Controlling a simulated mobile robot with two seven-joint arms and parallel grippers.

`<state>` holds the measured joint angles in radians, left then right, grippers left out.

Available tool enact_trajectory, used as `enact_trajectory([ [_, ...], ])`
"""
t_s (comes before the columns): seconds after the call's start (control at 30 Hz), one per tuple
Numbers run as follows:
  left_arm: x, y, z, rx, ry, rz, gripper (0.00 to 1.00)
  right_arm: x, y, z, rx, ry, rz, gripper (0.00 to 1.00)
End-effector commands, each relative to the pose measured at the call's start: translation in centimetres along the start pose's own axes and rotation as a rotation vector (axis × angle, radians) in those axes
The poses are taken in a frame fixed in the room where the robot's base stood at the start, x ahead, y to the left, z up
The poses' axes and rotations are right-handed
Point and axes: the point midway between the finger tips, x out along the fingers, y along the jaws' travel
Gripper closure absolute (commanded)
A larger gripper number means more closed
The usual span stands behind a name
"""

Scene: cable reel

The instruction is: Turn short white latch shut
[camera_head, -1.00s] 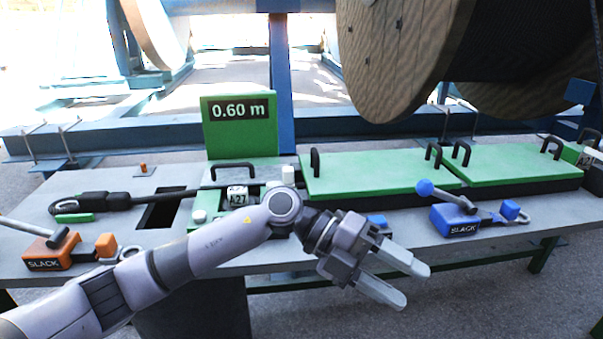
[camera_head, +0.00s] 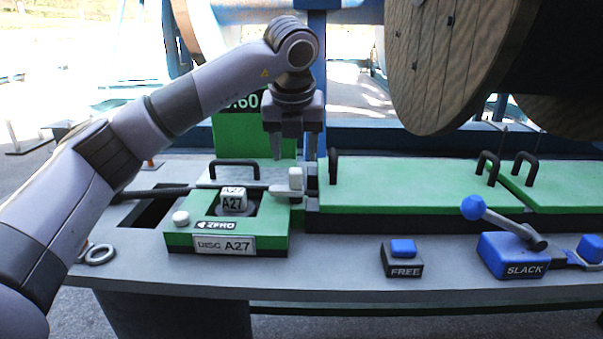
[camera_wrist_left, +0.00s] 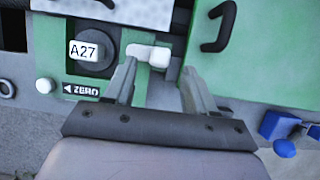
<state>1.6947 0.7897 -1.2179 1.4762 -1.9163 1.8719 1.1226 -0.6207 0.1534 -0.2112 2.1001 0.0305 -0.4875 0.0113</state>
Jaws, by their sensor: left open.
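The short white latch (camera_head: 296,179) is at the right edge of the green counter unit marked DISC A27 (camera_head: 196,240). In the left wrist view the latch (camera_wrist_left: 150,54) is a short white bar lying crosswise, its knob at the right. My left gripper (camera_head: 293,152) points down just above the latch, open and empty. I cannot tell whether a finger touches the latch. My right gripper is not in view.
Green lids with black handles (camera_head: 400,185) lie to the right. A blue FREE button (camera_head: 403,249) and a blue SLACK lever box (camera_head: 512,255) stand on the grey bench in front. The green display post (camera_head: 240,135) rises behind, partly hidden by my arm.

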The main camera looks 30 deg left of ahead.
Motion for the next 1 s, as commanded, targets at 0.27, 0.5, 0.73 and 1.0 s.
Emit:
enact_trajectory([
  [0.27, 4.5, -0.1, -0.2, 0.002, 0.004, -0.001, 0.45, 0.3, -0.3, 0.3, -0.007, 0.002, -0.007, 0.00],
  [0.5, 6.2, -0.1, -0.1, 0.005, 0.004, -0.002, 0.45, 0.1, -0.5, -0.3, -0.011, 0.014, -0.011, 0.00],
  [0.73, 6.2, -0.1, -0.1, 0.005, 0.004, -0.003, 0.45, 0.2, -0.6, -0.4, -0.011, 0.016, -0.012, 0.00],
  [1.0, 6.1, -0.1, -0.1, 0.005, 0.004, -0.004, 0.96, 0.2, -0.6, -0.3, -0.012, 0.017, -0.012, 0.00],
])
